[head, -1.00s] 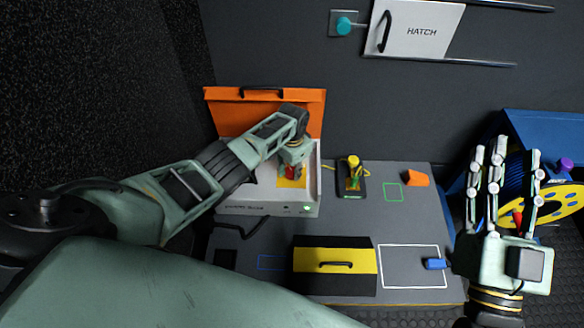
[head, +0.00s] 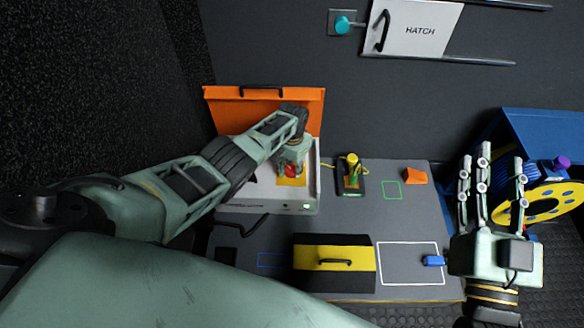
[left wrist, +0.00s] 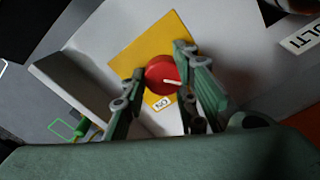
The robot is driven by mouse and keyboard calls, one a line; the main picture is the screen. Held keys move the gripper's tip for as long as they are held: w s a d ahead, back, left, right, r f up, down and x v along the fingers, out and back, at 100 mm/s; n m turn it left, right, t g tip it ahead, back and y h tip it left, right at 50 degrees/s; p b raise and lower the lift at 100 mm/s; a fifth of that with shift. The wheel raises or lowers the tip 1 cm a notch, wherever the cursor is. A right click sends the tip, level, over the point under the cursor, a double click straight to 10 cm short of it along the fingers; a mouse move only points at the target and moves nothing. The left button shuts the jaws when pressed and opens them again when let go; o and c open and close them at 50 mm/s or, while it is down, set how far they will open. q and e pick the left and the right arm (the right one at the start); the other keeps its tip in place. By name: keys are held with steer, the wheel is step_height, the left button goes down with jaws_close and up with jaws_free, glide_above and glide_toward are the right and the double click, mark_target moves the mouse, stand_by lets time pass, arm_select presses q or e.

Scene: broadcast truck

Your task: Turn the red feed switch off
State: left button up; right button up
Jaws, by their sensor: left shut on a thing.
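The red switch (head: 292,171) is a round knob on a yellow plate (head: 293,182) inside the open white box (head: 310,188). It also shows in the left wrist view (left wrist: 160,76), with a white pointer line aimed to the right and an "ON" label (left wrist: 161,103) at its lower edge. My left gripper (left wrist: 161,63) has its fingers on either side of the knob and is shut on it. In the head view this gripper hides part of the plate. My right gripper (head: 490,165) is open and empty, raised at the right.
The orange lid (head: 230,112) stands open behind the box. A yellow-and-black case (head: 310,258) lies in front. A yellow-topped device (head: 352,178), an orange block (head: 416,176) and a blue piece (head: 434,261) rest on the grey table. A cable reel (head: 545,203) stands at right.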

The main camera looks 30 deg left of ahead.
mark_target(294, 171)
arm_select(q)
steer(key=o, duration=1)
steer(key=shift+s+d+f, duration=0.1)
steer(key=shift+s+d, duration=0.15)
steer(key=shift+d, duration=0.2)
steer(key=shift+w+a, duration=0.1)
steer(key=shift+a, duration=0.1)
steer(key=shift+w+r, duration=0.15)
steer(key=shift+r, duration=0.45)
step_height(294, 171, up, 11)
